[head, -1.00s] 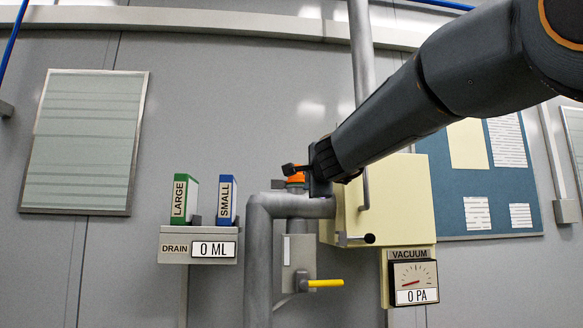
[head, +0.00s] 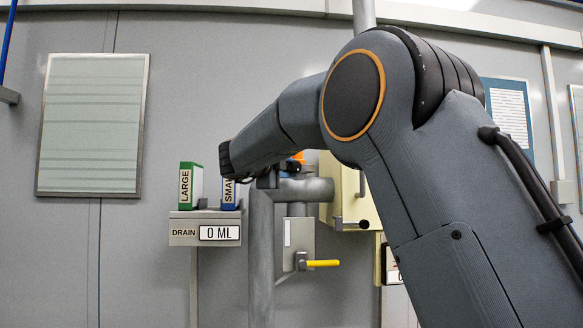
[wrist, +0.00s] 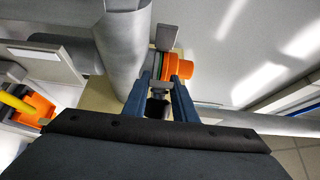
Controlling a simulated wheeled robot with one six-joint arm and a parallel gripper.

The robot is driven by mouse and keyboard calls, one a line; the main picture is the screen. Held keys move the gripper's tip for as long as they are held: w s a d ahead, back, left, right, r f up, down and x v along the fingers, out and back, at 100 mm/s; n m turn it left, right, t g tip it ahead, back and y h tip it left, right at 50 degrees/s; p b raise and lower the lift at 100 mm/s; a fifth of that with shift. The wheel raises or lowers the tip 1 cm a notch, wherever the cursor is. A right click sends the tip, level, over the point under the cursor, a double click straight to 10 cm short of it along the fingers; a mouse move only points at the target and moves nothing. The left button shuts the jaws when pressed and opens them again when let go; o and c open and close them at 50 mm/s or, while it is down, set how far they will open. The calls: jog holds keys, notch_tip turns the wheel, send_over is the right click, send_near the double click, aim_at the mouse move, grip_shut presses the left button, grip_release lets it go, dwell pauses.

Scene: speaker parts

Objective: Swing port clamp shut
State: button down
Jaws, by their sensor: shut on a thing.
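The orange port (head: 298,157) sits at the top of the grey pipework (head: 302,190) in the head view, partly behind my arm. In the wrist view the orange port (wrist: 182,68) has a dark greenish ring and lies just beyond my fingertips. My gripper (wrist: 161,80) has its two blue fingers closed on a small grey part of the port clamp (wrist: 160,86) beside the port. The fingers hide much of the clamp, so I cannot tell its angle. In the head view my gripper (head: 268,178) is left of the port and mostly hidden by my arm.
A drain shelf (head: 205,228) reading 0 ML holds a green LARGE box (head: 190,186) and a blue SMALL box (head: 230,195), close to my arm. A yellow lever (head: 322,263) is below the port. A cream cabinet (head: 343,195) stands right of the pipe.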

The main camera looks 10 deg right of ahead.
jog(key=shift+w+a+r+m+g+h, duration=0.15)
jog(key=shift+w+m+g+h, duration=0.1)
jog(key=shift+m+g+h, duration=0.2)
jog(key=c, duration=1.4)
grip_release()
jog(key=shift+c, duration=0.2)
